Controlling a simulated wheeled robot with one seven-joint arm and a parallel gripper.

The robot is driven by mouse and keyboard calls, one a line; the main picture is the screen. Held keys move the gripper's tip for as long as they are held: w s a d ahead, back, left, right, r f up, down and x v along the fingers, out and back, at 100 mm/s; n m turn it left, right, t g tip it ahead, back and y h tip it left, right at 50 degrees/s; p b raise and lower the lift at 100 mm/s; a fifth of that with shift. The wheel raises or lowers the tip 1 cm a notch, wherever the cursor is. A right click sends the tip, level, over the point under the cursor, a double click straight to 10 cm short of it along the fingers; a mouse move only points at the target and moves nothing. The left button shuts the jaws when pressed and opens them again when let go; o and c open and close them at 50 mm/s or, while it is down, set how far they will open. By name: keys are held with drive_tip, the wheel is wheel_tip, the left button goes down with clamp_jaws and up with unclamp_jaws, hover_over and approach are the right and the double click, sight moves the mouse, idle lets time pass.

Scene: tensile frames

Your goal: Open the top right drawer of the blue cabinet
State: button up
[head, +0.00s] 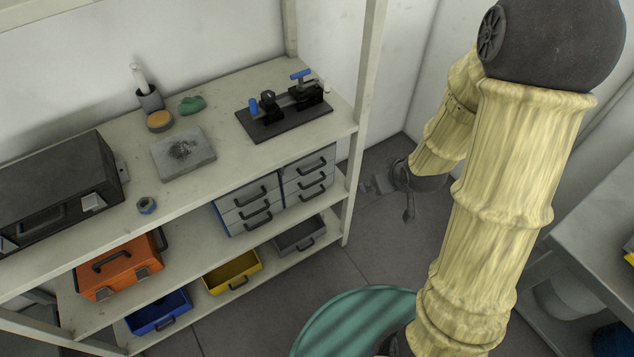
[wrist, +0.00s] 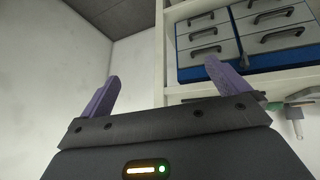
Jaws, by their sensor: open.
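The blue cabinet (head: 219,219) stands on the middle shelf level, with two columns of grey drawers and dark handles. Its top right drawer (head: 309,165) looks shut, flush with the others. In the wrist view, which looks upside down, the cabinet (wrist: 250,66) is at the upper right, and this drawer (wrist: 207,54) seems to be the lowest of the left column. My gripper (wrist: 162,70) is open and empty, its fingers apart and not touching the cabinet. In the head view my gripper (head: 388,190) is small and dark, right of the shelf and clear of the drawers.
The shelf's upright post (head: 366,80) stands right of the cabinet. Above are a black vise-like device (head: 285,108), a grey plate (head: 183,153) and a black case (head: 50,190). An orange toolbox (head: 120,265) and yellow bin (head: 232,272) are left and below. Floor right of the shelf looks free.

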drive_tip(key=w+a+f+n+t+y+b, duration=0.1)
drive_tip(key=a+f+t+y+b, duration=0.2)
drive_tip(key=f+b, duration=0.4)
drive_tip(key=w+a+f+n+t+y+b, duration=0.1)
drive_tip(key=a+f+t+y+b, duration=0.3)
drive_tip(key=f+b, duration=0.4)
wheel_tip(320, 180, down, 5)
drive_tip(key=shift+w+a+r+t+y, duration=0.1)
drive_tip(key=shift+w+a+t+y, duration=0.15)
drive_tip(key=shift+t+y, duration=0.55)
drive_tip(key=shift+s, duration=0.1)
drive_tip(key=shift+b, duration=0.55)
drive_tip(key=b+x, duration=1)
drive_tip(key=x, duration=0.7)
drive_tip(key=shift+a, duration=0.35)
